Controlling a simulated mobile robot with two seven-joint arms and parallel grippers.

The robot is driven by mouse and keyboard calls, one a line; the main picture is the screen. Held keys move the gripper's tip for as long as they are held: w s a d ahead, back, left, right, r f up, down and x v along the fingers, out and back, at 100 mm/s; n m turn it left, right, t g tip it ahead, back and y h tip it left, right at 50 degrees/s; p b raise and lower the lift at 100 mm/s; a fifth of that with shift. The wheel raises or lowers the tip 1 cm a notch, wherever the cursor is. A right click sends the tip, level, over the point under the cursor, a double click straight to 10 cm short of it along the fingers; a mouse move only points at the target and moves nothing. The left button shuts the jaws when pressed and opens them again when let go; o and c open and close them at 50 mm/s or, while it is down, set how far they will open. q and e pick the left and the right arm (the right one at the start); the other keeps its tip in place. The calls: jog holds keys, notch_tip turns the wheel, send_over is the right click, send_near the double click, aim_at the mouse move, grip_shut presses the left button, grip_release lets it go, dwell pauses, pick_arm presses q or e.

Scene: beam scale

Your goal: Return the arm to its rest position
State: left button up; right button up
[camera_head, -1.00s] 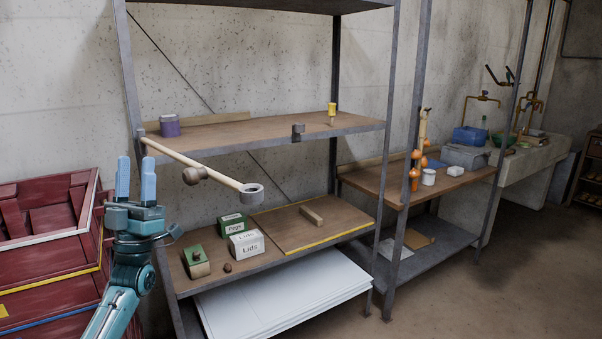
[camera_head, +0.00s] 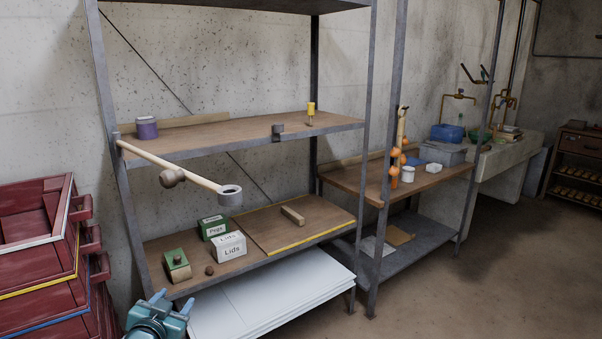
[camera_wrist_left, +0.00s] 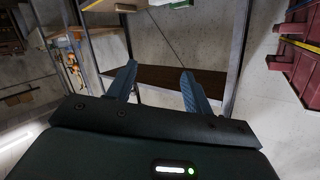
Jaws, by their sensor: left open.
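My left gripper (camera_head: 172,301) is low in the head view, at the bottom left, in front of the shelf unit. Its two blue fingers are apart with nothing between them, which the left wrist view (camera_wrist_left: 158,72) also shows. The beam scale's wooden beam (camera_head: 150,157) sticks out from the shelf's left post and slopes down to the right. My right gripper is not in view.
Red stacked bins (camera_head: 40,240) stand at the left, close to the gripper. The lower shelf (camera_head: 160,247) holds a green box (camera_head: 176,266), a Pegs box (camera_head: 214,228) and a Lids box (camera_head: 229,246). White sheets (camera_head: 270,300) lie below. The floor (camera_head: 470,290) at right is clear.

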pick_arm(q)
jog(key=s+d+f+g+h, duration=0.1)
jog(key=s+d+f, duration=0.3)
jog(key=s, duration=0.6)
jog(key=s+d+f+g+h, duration=0.1)
jog(key=s+d+f, duration=0.4)
jog(key=s, duration=0.6)
jog(key=s+d+f+g+h, duration=0.1)
jog(key=s+d+f, duration=0.3)
jog(key=s, duration=0.6)
jog(key=shift+s+d+f+n+g, duration=0.2)
jog(key=shift+d+f+n+g, duration=0.15)
jog(key=shift+d+g, duration=0.45)
